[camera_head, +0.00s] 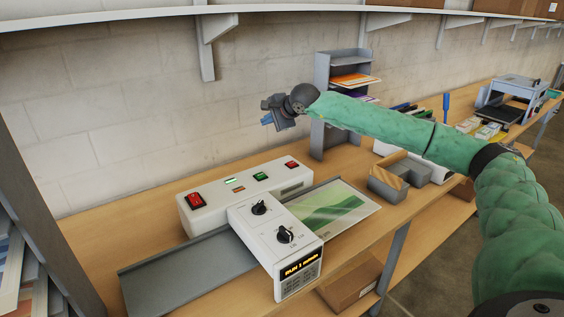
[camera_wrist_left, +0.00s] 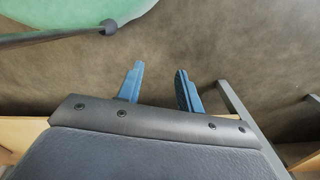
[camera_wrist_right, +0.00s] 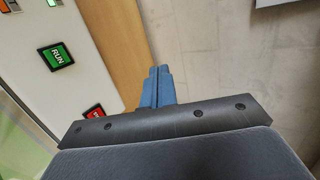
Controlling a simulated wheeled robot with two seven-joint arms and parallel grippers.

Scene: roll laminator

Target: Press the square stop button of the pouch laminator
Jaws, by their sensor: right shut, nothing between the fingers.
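The white pouch laminator (camera_head: 240,197) stands on the bench. On its rear bar are a red square button (camera_head: 291,165) at the right end, a green button (camera_head: 260,176) and a larger red switch (camera_head: 196,200) at the left. In the right wrist view the green button reads RUN (camera_wrist_right: 57,56), and the red square button (camera_wrist_right: 94,110) is partly hidden behind my gripper body. My right gripper (camera_head: 267,120) is shut and empty, in the air above and behind the bar, apart from it. My left gripper (camera_wrist_left: 158,82) is open and empty, outside the head view.
A green-patterned sheet (camera_head: 335,208) lies right of the laminator's dial unit (camera_head: 277,240), whose display is lit. A grey shelf rack (camera_head: 340,70) stands against the wall. A wall shelf (camera_head: 130,14) runs above.

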